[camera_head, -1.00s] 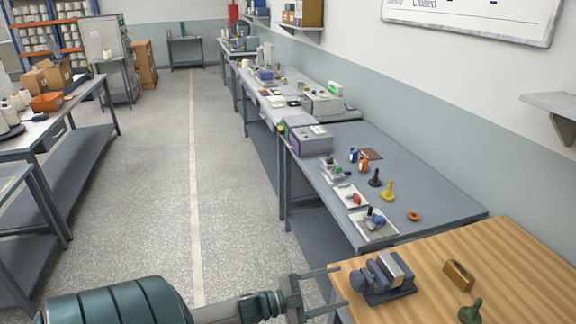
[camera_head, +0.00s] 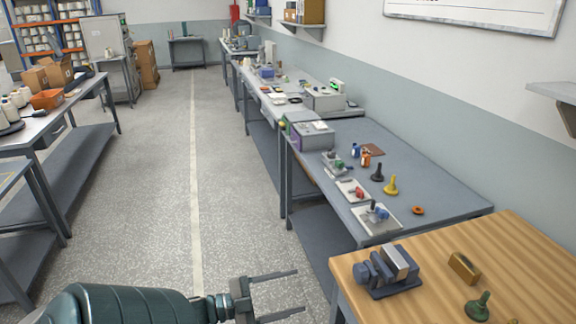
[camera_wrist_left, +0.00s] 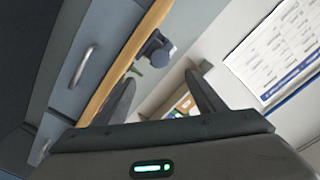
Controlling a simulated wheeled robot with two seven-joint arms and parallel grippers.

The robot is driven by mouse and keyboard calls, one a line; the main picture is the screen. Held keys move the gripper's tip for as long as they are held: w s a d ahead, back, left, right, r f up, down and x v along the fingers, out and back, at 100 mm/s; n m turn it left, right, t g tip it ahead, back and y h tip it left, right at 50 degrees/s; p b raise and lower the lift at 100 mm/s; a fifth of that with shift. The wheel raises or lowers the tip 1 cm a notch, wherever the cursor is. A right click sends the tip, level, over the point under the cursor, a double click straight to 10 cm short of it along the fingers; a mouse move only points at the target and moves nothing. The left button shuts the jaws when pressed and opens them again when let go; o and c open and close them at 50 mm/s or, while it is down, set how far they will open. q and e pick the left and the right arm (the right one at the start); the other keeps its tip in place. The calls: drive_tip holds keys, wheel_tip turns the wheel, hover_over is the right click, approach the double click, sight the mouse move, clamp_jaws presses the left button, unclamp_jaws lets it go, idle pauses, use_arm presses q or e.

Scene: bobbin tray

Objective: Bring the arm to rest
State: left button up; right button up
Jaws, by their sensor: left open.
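My left arm comes in at the bottom left of the head view. Its gripper (camera_head: 285,294) is open and empty, with two parallel fingers apart over the floor, left of the wooden bench (camera_head: 471,267). In the left wrist view the open fingers (camera_wrist_left: 165,97) show with nothing between them. The bench's wooden edge (camera_wrist_left: 125,60) and a dark blue vise-like device (camera_wrist_left: 157,48) lie beyond them. My right gripper is in neither view.
On the wooden bench stand a grey-blue vise (camera_head: 390,270), a brass block (camera_head: 464,267) and a green knobbed piece (camera_head: 478,306). A grey table (camera_head: 440,190) with small tools lies behind. The floor aisle (camera_head: 150,210) at left is clear.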

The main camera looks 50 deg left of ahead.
use_arm(q)
drive_tip(key=shift+s, duration=0.1)
idle(0.6)
drive_tip(key=s+a+f+n+g+y+b, duration=0.1)
drive_tip(key=s+f+n+g+y, duration=0.2)
drive_tip(key=f, duration=1)
drive_tip(key=s+a+f+n+g+y, duration=0.15)
drive_tip(key=s+f, duration=0.25)
drive_tip(key=f, duration=0.8)
drive_tip(key=s+a+f+n+g+y+b, duration=0.1)
drive_tip(key=s+f+n+g+y, duration=0.2)
drive_tip(key=f, duration=1)
drive_tip(key=s+d+f+n+g+b, duration=0.2)
drive_tip(key=s+d+f+g, duration=0.6)
drive_tip(key=s+d+f, duration=1.3)
wheel_tip(320, 180, down, 3)
drive_tip(key=s+n, duration=0.1)
drive_tip(key=s, duration=0.2)
drive_tip(key=shift+d+h, duration=0.35)
drive_tip(key=shift+d, duration=0.05)
